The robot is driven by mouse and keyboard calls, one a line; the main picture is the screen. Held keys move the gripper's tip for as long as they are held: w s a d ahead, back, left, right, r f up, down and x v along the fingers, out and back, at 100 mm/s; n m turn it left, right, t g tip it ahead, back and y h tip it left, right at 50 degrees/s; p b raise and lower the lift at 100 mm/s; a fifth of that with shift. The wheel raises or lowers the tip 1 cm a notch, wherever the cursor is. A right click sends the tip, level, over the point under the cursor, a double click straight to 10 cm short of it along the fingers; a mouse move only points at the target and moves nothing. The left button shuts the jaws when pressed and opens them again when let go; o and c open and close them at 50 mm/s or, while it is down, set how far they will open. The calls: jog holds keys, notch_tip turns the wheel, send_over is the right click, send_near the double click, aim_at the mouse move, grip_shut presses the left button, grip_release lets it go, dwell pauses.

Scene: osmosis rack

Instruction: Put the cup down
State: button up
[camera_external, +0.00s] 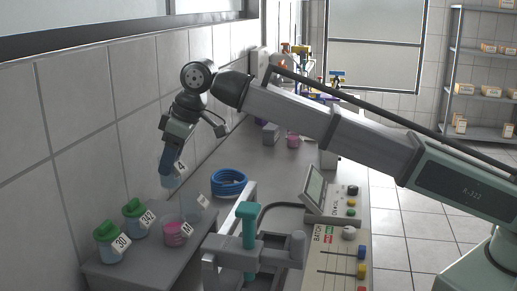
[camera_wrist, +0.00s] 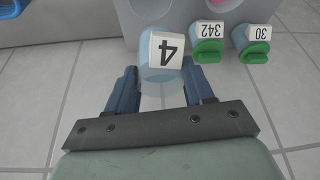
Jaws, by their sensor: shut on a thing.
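A light blue cup labelled 4 (camera_external: 169,181) is held by my gripper (camera_external: 172,166), which points down with its fingers shut on the cup's sides. In the wrist view the cup (camera_wrist: 160,68) sits between the two blue fingers (camera_wrist: 160,82), its label facing the camera. The cup hangs in the air, above the height of the other cups on the grey ledge (camera_external: 150,268).
Green-lidded cups labelled 30 (camera_external: 110,246) and 342 (camera_external: 134,220) stand on the ledge. A cup with pink contents (camera_external: 174,234) and a clear labelled cup (camera_external: 193,208) stand beside them. A blue hose coil (camera_external: 229,183) and a control panel (camera_external: 338,252) lie to the right.

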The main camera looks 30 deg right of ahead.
jog(key=w+d+m, duration=0.1)
jog(key=w+d, duration=0.4)
jog(key=w+d+f+m, duration=0.1)
jog(key=w+d, duration=0.5)
jog(key=w+d+f+m+t+h, duration=0.1)
jog(key=w+d, duration=0.4)
jog(key=d, duration=0.1)
jog(key=shift+w+f, duration=0.25)
jog(key=shift+w, duration=0.15)
jog(key=shift+c, duration=0.8)
jog(key=w+d+f+m, duration=0.1)
jog(key=w+d+m, duration=0.1)
jog(key=w+d, duration=0.6)
jog(key=w+d+f+m+h, duration=0.1)
jog(key=w+d+f, duration=0.1)
jog(key=w+d, duration=0.6)
jog(key=d, duration=0.5)
jog(key=shift+d+f+m+t, duration=0.25)
jog(key=shift+d+m+t, duration=0.05)
jog(key=shift+m, duration=0.1)
notch_tip(320, 180, down, 10)
jog(key=shift+w+r, duration=0.1)
jog(key=shift+w, duration=0.05)
jog(key=o, duration=1.2)
jog(key=v, duration=1.2)
jog(key=shift+a, duration=0.1)
jog(key=shift+o, duration=0.2)
